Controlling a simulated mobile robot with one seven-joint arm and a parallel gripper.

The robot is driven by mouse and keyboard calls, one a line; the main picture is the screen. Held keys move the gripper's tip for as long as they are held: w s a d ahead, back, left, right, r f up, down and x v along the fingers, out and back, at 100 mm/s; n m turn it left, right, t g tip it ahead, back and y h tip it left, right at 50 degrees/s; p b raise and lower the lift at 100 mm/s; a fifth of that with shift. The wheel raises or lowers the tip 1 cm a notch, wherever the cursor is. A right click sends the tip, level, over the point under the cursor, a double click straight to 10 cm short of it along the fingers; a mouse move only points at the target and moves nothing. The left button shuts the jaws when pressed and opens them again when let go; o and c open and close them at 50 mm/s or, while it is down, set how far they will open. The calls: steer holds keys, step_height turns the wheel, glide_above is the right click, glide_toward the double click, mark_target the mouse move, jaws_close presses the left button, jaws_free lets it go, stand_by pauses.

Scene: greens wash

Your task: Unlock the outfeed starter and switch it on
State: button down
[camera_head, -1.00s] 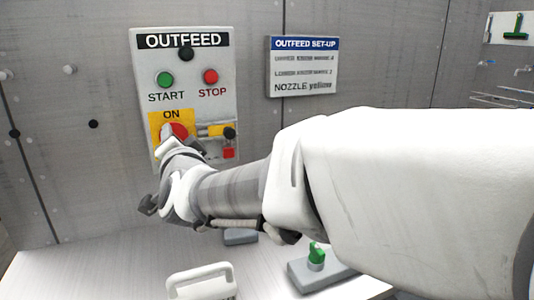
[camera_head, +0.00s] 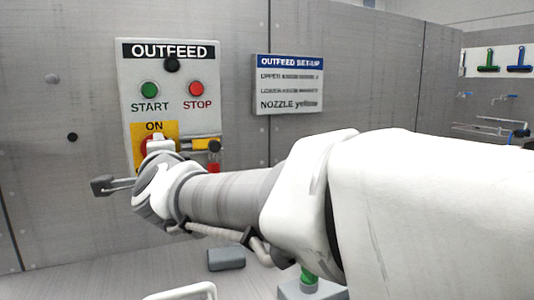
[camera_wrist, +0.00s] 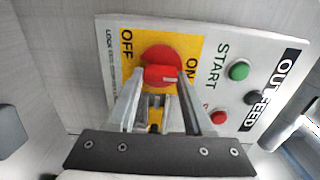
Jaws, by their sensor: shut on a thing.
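The OUTFEED starter panel (camera_head: 190,105) is on the wall at the left of the head view, with a green START button (camera_head: 149,89) and a red STOP button (camera_head: 196,88). In the wrist view, my gripper (camera_wrist: 162,80) is shut on the red rotary knob (camera_wrist: 160,57) on its yellow plate (camera_wrist: 188,45). The knob's white mark lies on the side toward ON. In the head view my wrist hides most of the knob. A yellow part (camera_head: 203,144) with a dark end sits right of it, a red piece (camera_head: 213,168) just below.
A sign headed OUTFEED SET-UP (camera_head: 289,84) hangs right of the panel. Below are a grey block (camera_head: 226,258), a green-topped item (camera_head: 308,277) partly behind my arm, and a white handle (camera_head: 182,292). Green and blue tools (camera_head: 488,60) hang far right.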

steer(key=shift+r, duration=0.1)
stand_by(0.3)
steer(key=shift+c, duration=1.5)
jaws_free()
